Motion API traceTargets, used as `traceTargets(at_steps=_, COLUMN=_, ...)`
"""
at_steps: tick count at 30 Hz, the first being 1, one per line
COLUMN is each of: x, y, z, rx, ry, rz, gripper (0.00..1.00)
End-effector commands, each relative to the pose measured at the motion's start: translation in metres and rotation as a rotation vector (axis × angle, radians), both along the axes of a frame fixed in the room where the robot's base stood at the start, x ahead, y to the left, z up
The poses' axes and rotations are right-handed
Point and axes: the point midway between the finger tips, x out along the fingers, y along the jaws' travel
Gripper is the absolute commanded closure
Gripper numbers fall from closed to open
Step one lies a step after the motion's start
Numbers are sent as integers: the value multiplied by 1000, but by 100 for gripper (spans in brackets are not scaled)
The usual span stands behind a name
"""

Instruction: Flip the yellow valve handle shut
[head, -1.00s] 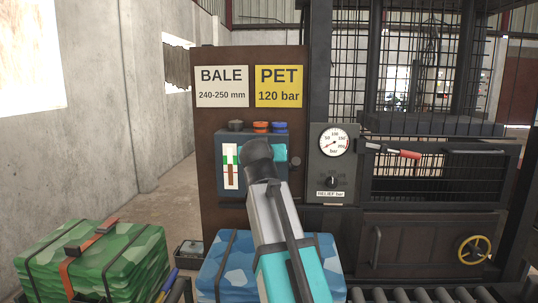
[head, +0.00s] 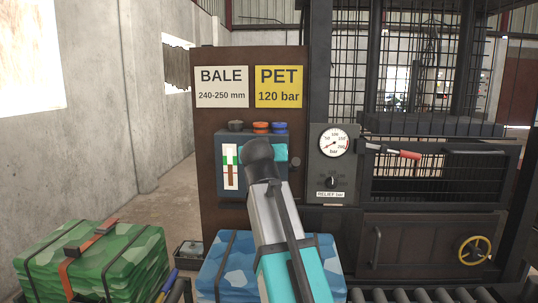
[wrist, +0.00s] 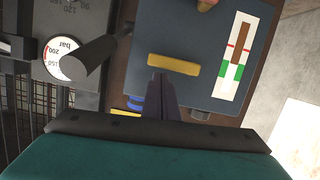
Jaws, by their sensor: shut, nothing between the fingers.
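A yellow bar-shaped handle (wrist: 173,65) lies nearly level, slightly tilted, on the dark blue-grey panel (wrist: 205,95) in the wrist view. My gripper (wrist: 161,80) is shut and empty, its fingertips at the lower edge of the handle as pictured. I cannot tell whether they touch it. In the head view the same panel (head: 224,150) stands on the brown cabinet, and my arm covers the handle and my fingers.
A dark cylindrical knob (wrist: 95,52) juts out close to my gripper in the wrist view. A pressure gauge (head: 334,143), a red-handled lever (head: 402,153) and a yellow handwheel (head: 474,250) are to the right. Green (head: 92,262) and blue (head: 213,268) bales stand in front.

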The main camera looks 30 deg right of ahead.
Motion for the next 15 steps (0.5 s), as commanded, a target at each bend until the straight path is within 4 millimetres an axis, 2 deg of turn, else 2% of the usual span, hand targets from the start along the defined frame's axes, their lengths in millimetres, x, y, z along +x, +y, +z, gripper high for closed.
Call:
traceTargets(at_steps=11, x=-1, y=1, z=42, rx=0, ry=-3, rz=2, gripper=100)
traceTargets(at_steps=12, x=-7, y=5, z=36, rx=0, ry=-3, rz=2, gripper=100)
traceTargets(at_steps=15, x=-18, y=11, z=38, rx=0, ry=-4, rz=3, gripper=100)
